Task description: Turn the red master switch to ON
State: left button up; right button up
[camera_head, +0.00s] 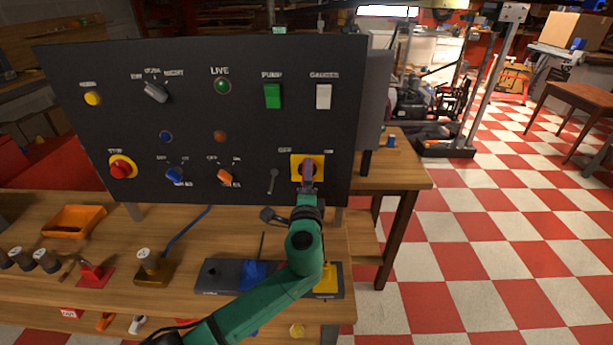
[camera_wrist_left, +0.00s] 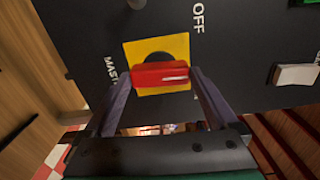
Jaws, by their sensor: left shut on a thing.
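The red master switch (camera_head: 306,169) sits on a yellow square plate (camera_head: 296,161) at the lower right of the black panel. In the left wrist view its red handle (camera_wrist_left: 160,75) lies across the yellow plate (camera_wrist_left: 145,50), between my fingertips. The handle stands about upright on the panel. The OFF label (camera_wrist_left: 198,18) is at the plate's upper left as the panel reads; a small label is at its upper right in the head view. My left gripper (camera_head: 307,186) is shut on the handle (camera_wrist_left: 162,74) and hides part of it. My right gripper is not in view.
The panel (camera_head: 120,125) carries a green LIVE lamp (camera_head: 222,86), a green PUMP switch (camera_head: 273,96), a white GAUGES switch (camera_head: 323,97) and a red stop button (camera_head: 122,168). A small lever (camera_head: 272,181) stands close left of the switch. An orange tray (camera_head: 75,221) is on the bench.

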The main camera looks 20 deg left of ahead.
pick_arm(q)
jog(key=shift+f+m+p, duration=0.15)
jog(key=shift+m+p, duration=1.8)
jog(key=shift+m, duration=2.05)
jog(key=shift+f, duration=0.1)
jog(key=o, duration=1)
jog(key=shift+d, duration=0.1)
jog(key=b+v, duration=0.3)
jog(key=v, duration=1.1)
jog(key=shift+s, duration=0.3)
jog(key=shift+d, duration=0.1)
